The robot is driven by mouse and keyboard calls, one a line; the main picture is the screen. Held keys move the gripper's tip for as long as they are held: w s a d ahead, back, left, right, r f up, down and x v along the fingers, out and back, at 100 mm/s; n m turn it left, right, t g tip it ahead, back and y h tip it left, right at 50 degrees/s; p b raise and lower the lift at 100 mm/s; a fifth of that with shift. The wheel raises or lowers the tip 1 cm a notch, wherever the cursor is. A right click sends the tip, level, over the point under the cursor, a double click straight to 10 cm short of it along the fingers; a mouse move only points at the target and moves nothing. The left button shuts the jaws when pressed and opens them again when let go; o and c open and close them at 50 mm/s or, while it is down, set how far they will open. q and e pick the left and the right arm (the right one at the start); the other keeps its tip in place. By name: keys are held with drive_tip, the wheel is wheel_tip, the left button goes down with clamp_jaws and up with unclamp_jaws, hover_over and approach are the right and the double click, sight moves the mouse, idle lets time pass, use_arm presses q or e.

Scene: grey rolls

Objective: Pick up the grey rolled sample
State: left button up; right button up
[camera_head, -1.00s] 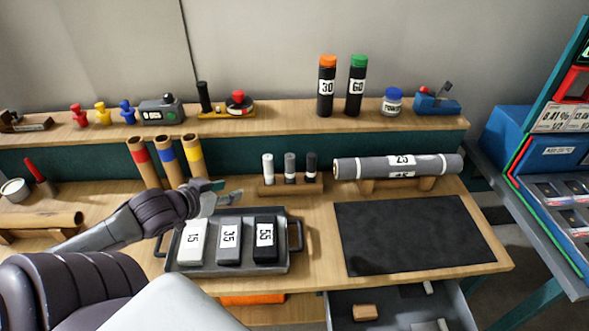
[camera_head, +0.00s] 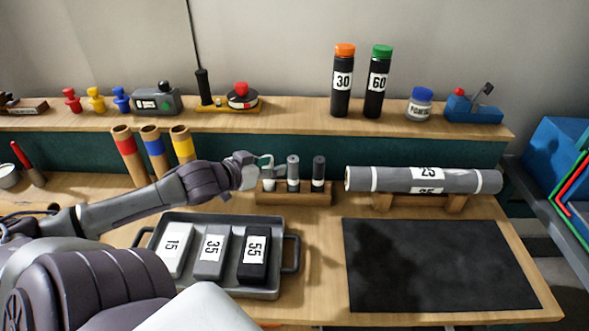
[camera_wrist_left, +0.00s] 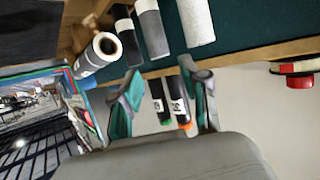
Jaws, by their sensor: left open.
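Three small upright rolls stand in a wooden holder (camera_head: 290,198) at the back of the bench: a white one (camera_head: 269,184), a grey one (camera_head: 293,174) in the middle and a dark grey one (camera_head: 318,174) on the right. My left gripper (camera_head: 266,162) is open and empty, just left of the grey roll, at the top of the white roll, which it partly hides. In the left wrist view the open fingers (camera_wrist_left: 163,80) point toward the dark (camera_wrist_left: 127,40), grey (camera_wrist_left: 153,33) and white (camera_wrist_left: 196,20) rolls, with none between them. My right gripper is not in view.
A long grey roll (camera_head: 395,180) labelled 25 lies on a wooden cradle to the right. A tray (camera_head: 215,284) with blocks 15, 35 and 55 sits in front. A dark mat (camera_head: 435,265) is empty. Coloured tubes (camera_head: 152,150) stand behind my left arm.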

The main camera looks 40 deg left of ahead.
sight(290, 161)
use_arm(q)
drive_tip(key=x, duration=0.3)
drive_tip(key=shift+w+a+f+b, duration=0.1)
drive_tip(key=shift+w+f+b, duration=0.05)
drive_tip(key=shift+w+b, duration=0.2)
drive_tip(key=shift+w+f, duration=0.1)
drive_tip(key=shift+w, duration=0.1)
drive_tip(key=shift+b+x, duration=0.5)
drive_tip(key=shift+x, duration=2)
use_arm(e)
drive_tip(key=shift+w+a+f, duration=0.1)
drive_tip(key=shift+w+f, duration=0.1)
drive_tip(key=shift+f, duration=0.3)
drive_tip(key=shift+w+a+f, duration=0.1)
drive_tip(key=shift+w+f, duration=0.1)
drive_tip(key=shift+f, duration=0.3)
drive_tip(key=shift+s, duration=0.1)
use_arm(q)
clamp_jaws()
